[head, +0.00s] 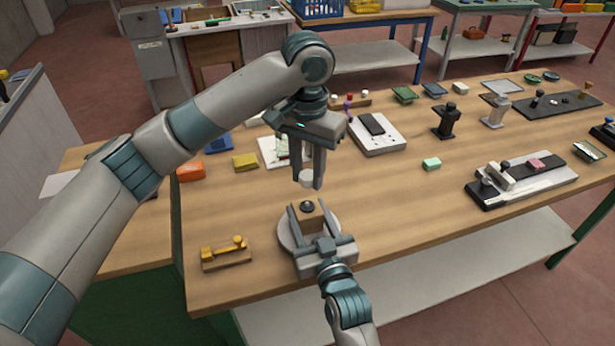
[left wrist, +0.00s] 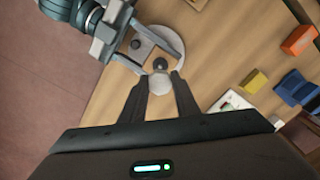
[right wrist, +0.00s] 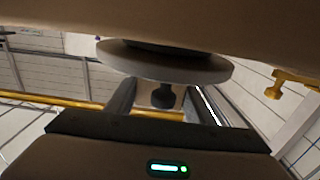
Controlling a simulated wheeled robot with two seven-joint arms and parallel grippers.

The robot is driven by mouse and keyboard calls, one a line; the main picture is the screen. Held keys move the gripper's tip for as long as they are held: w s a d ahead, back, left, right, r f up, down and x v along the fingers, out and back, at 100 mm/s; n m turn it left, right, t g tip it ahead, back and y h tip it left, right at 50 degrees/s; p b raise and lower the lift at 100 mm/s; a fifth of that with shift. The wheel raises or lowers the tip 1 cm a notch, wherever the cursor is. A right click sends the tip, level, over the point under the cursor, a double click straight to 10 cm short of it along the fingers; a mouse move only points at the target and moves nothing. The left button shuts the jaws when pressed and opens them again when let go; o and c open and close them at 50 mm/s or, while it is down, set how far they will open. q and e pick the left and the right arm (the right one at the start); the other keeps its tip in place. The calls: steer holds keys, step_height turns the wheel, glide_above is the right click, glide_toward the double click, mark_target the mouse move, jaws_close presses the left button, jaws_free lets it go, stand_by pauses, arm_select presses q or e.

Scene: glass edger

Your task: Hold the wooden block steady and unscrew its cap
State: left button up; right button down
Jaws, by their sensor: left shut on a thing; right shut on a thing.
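The wooden block (head: 308,223) stands on a round pale disc (head: 285,238) near the table's front edge. A dark round knob (head: 307,206) sits on its top. My right gripper (head: 312,217) is shut on the block from the front side. My left gripper (head: 307,182) points down above it, shut on a whitish cap (head: 306,177). The cap is clear of the block, with a gap below it. In the left wrist view the cap (left wrist: 159,85) shows between the fingertips, beside the dark knob (left wrist: 159,64). In the right wrist view the disc (right wrist: 165,64) hides much.
A small wooden stand with yellow knobs (head: 225,253) is left of the disc. Yellow (head: 245,162) and orange (head: 190,172) blocks lie behind it. A white plate with a black pad (head: 377,134) lies behind my left gripper.

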steer(key=c, duration=0.8)
jaws_free()
steer(key=shift+o, duration=0.2)
arm_select(q)
steer(key=shift+f, duration=0.3)
arm_select(e)
steer(key=shift+v, duration=0.85)
arm_select(q)
step_height(320, 180, down, 2)
steer(key=b, duration=0.2)
steer(key=shift+f+b, duration=0.1)
steer(key=shift+b, duration=0.25)
arm_select(e)
steer(key=v, duration=1)
steer(key=shift+s, duration=0.15)
